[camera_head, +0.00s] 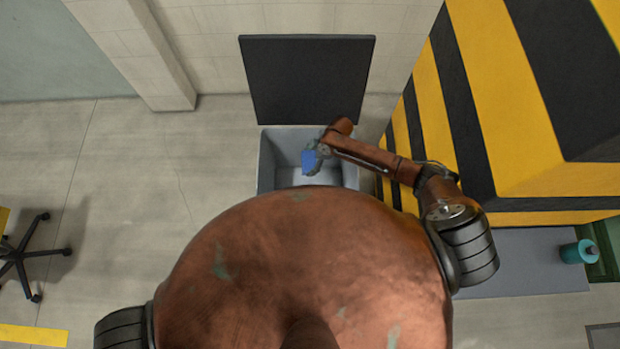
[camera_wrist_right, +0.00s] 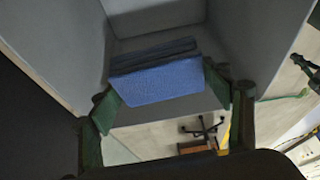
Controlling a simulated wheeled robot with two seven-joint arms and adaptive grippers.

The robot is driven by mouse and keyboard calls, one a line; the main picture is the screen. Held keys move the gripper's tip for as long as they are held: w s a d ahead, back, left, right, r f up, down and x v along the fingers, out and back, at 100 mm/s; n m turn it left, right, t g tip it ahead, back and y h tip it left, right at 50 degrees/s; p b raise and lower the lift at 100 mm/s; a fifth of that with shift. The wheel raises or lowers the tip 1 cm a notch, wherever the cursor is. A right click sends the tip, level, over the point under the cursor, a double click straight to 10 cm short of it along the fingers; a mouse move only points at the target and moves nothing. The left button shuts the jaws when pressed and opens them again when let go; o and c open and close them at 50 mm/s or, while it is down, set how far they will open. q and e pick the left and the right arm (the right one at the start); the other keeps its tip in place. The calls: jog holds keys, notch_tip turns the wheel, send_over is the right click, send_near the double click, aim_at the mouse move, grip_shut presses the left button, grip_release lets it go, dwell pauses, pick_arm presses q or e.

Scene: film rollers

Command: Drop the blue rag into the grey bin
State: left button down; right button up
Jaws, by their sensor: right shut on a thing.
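The blue rag (camera_head: 308,161) is held by my right gripper (camera_head: 316,155) over the opening of the grey bin (camera_head: 268,165). In the right wrist view the rag (camera_wrist_right: 158,82) lies between the two green fingers of my right gripper (camera_wrist_right: 168,92), which is shut on it. The grey walls of the bin (camera_wrist_right: 60,40) show around and beyond the rag in that view. My body hides the near side of the bin in the head view. My left gripper is not in view.
A dark upright panel (camera_head: 308,80) stands behind the bin. A yellow-and-black striped block (camera_head: 500,100) stands to the right, close to my right arm. A teal cylinder (camera_head: 578,252) sits on a grey surface at lower right. An office chair base (camera_head: 30,255) stands at left; floor between is clear.

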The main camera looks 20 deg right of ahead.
jog(key=o, duration=1.2)
notch_tip(320, 180, up, 10)
jog(key=shift+w+f, duration=0.1)
